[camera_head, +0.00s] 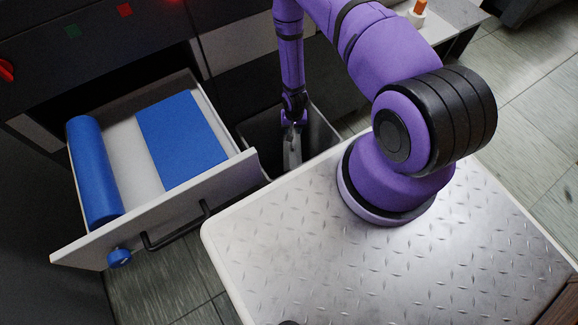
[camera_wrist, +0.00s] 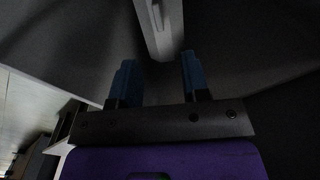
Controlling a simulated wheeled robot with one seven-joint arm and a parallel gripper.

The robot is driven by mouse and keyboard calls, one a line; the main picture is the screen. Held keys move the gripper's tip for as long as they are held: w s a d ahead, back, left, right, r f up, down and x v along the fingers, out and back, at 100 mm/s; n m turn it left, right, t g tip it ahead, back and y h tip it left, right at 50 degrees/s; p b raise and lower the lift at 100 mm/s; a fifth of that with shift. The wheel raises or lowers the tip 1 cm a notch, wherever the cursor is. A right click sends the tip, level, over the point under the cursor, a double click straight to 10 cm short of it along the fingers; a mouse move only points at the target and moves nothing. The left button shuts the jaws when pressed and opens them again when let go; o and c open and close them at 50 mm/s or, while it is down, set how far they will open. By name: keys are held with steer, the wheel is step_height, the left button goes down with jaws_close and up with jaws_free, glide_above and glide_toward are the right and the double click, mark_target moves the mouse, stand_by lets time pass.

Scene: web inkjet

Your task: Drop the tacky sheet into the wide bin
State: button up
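A flat blue sheet (camera_head: 182,138) lies in the open drawer in the head view; I cannot tell whether it is the tacky sheet. My gripper (camera_head: 292,128) points down into a dark grey bin (camera_head: 318,132) between the drawer unit and my base. In the wrist view my gripper (camera_wrist: 157,78) has its two blue-tipped fingers apart, with nothing clearly held between them. A pale grey strip (camera_wrist: 160,28), perhaps a divider, lies beyond the fingertips; it also shows below the gripper in the head view (camera_head: 292,153). The bin's floor is mostly hidden in shadow.
The open drawer (camera_head: 150,212) juts out left of the bin and also holds a blue roll (camera_head: 94,170). Its front has a black handle (camera_head: 176,228) and a blue knob (camera_head: 119,258). A small white-and-orange bottle (camera_head: 417,12) stands on a table at the upper right.

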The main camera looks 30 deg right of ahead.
step_height(320, 180, up, 11)
stand_by(0.8)
steer(key=shift+d+f, duration=0.1)
